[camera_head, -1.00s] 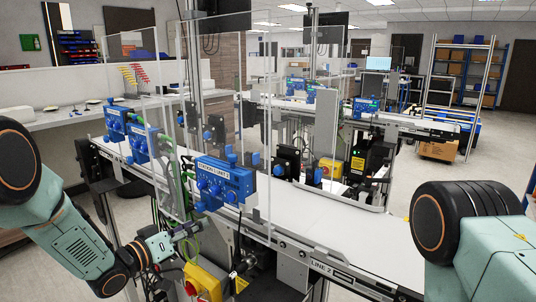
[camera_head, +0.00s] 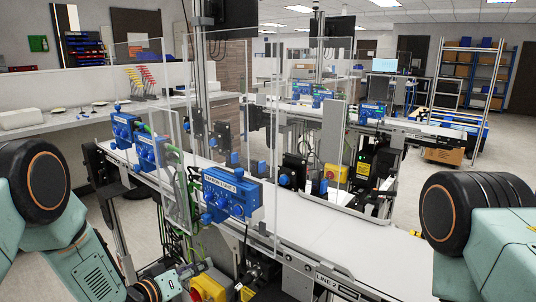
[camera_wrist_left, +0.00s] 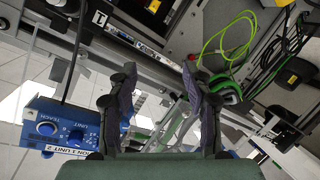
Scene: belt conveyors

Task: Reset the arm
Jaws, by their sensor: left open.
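My left arm comes in from the lower left in the head view, and its gripper (camera_head: 192,272) is low in front of the conveyor, near the bottom edge. In the left wrist view the two dark fingers (camera_wrist_left: 160,80) stand wide apart, with nothing held between them. Behind them are the conveyor's metal frame, cables and a blue control box (camera_wrist_left: 70,128). My right arm shows at the right edge of the head view; its gripper is out of the frame.
A white belt conveyor (camera_head: 330,240) runs across the middle, with a blue station box (camera_head: 230,190) and clear upright panels on its side. A yellow switch box (camera_head: 208,287) sits below, close to my left gripper. Green cables (camera_wrist_left: 228,45) hang nearby.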

